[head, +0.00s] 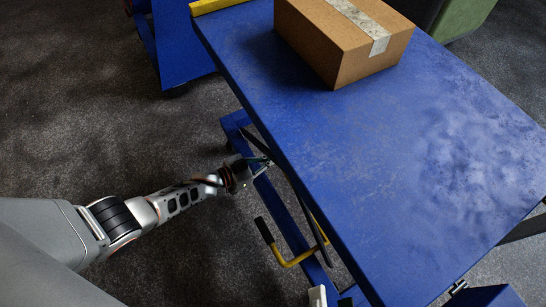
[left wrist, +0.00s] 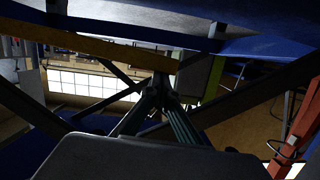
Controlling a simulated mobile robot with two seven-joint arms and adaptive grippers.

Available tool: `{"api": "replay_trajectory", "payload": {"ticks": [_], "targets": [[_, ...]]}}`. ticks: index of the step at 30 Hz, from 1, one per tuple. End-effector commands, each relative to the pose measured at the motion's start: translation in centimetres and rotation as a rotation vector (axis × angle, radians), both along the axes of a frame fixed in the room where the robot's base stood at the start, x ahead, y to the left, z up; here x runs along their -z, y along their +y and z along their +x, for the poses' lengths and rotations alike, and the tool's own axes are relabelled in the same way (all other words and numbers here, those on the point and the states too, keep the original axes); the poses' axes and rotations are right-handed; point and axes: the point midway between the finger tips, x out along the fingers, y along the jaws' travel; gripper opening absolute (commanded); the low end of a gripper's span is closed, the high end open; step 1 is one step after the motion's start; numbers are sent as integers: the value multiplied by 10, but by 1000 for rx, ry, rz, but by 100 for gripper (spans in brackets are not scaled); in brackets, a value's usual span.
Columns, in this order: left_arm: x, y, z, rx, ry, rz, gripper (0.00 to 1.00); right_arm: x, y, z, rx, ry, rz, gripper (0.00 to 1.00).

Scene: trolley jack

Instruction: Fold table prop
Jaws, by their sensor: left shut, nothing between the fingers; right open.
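The blue lift table (head: 400,150) stands in front of me. In the left wrist view, a yellow bar (left wrist: 92,43) crosses below its underside (left wrist: 150,9) among dark crossed legs (left wrist: 232,102); I cannot tell for sure whether this bar is the prop. My left gripper (head: 264,165) reaches to the table's left edge, beside the legs. In the left wrist view its green fingers (left wrist: 163,92) are shut, close to the yellow bar; contact is unclear. My right gripper (head: 458,288) seems to be the small dark part at the table's near right edge, open and mostly out of frame.
A cardboard box (head: 345,40) sits on the table top. A bent yellow lever (head: 290,262) with a black grip lies below the left edge, by the blue base frame (head: 285,205). Another blue unit (head: 180,45) stands behind. The dark floor (head: 90,120) at left is clear.

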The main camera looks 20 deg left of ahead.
Motion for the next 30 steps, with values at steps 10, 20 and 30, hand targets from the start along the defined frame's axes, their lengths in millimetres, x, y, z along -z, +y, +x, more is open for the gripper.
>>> {"api": "replay_trajectory", "payload": {"ticks": [10,20,30], "targets": [[20,3,-14,1,30,26,0,4,0,-2,-3,8,-6,46],[13,21,-33,0,27,28,0,5,-1,-2,-2,9,-5,46],[-13,51,-69,0,7,12,0,3,-1,-1,-2,3,-5,46]]}}
